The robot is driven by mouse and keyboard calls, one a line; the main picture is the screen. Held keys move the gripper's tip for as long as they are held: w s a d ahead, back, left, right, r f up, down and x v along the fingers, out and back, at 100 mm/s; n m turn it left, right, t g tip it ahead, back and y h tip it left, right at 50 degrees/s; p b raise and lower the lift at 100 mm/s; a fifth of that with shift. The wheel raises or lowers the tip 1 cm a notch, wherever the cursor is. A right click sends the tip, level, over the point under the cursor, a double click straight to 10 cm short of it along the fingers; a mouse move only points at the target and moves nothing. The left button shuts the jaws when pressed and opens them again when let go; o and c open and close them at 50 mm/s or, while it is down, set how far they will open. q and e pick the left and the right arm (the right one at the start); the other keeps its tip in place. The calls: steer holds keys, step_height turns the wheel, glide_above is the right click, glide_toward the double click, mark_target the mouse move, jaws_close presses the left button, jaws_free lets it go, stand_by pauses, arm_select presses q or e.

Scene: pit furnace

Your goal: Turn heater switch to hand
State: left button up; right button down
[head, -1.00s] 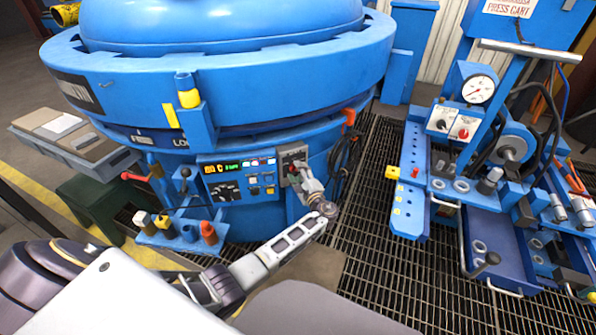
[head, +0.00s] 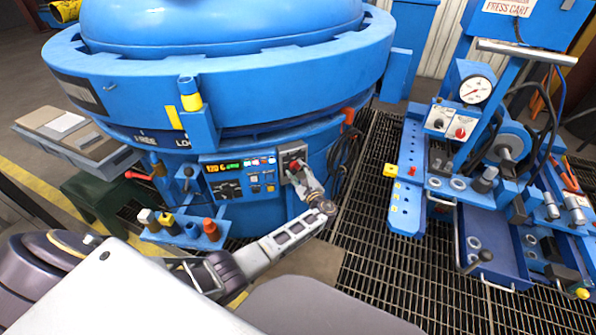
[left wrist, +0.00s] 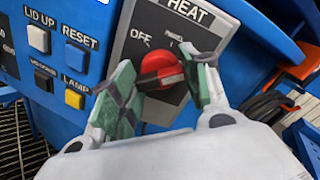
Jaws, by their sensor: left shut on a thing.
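The heater switch is a red round knob (left wrist: 158,70) on a grey plate marked HEAT (left wrist: 190,12). In the left wrist view, OFF is printed to the knob's upper left, and a smaller label above the knob is too small to read surely. My left gripper (left wrist: 168,84) is shut on the knob, one green-padded finger on each side, hiding part of it. In the head view, the left gripper (head: 299,172) is at the plate (head: 293,155) on the right end of the furnace's control panel (head: 228,192). The knob's exact setting is unclear. My right gripper is out of view.
LID UP (left wrist: 38,38), RESET (left wrist: 76,57) and LAMP (left wrist: 75,99) buttons sit left of the plate. Dark hoses (head: 345,155) hang to its right. A blue press cart (head: 405,195) stands at the right, with open floor grating (head: 375,245) between.

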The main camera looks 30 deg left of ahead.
arm_select(q)
steer(key=shift+d, duration=0.15)
steer(key=o, duration=1)
steer(key=shift+v, duration=5.95)
steer(key=shift+w, duration=0.1)
